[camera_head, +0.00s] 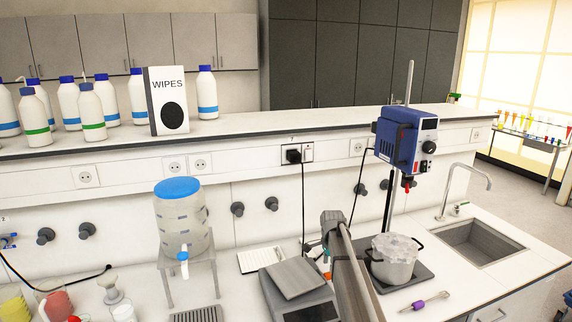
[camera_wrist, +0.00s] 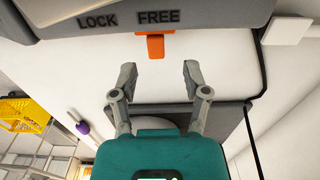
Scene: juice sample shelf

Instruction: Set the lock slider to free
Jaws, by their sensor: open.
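The orange lock slider (camera_wrist: 156,47) shows in the wrist view on the edge of a dark grey device (camera_wrist: 215,20). The device is printed LOCK on the left and FREE on the right. The slider's tab sits under the word FREE, right of LOCK. My gripper (camera_wrist: 158,72) is open and empty. Its two fingertips lie either side of the tab in the picture, just short of it, with visible gaps on both sides. In the head view my arm reaches down beside the balance (camera_head: 298,278) and mostly hides the gripper. A small orange spot (camera_head: 327,276) shows there.
A pot (camera_head: 394,262) on a dark plate stands right of my arm, under a blue stirrer (camera_head: 405,140) on a stand. A dispenser with a blue lid (camera_head: 180,220) stands left. A purple-handled tool (camera_head: 425,301) lies at the front right. A black cable hangs behind.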

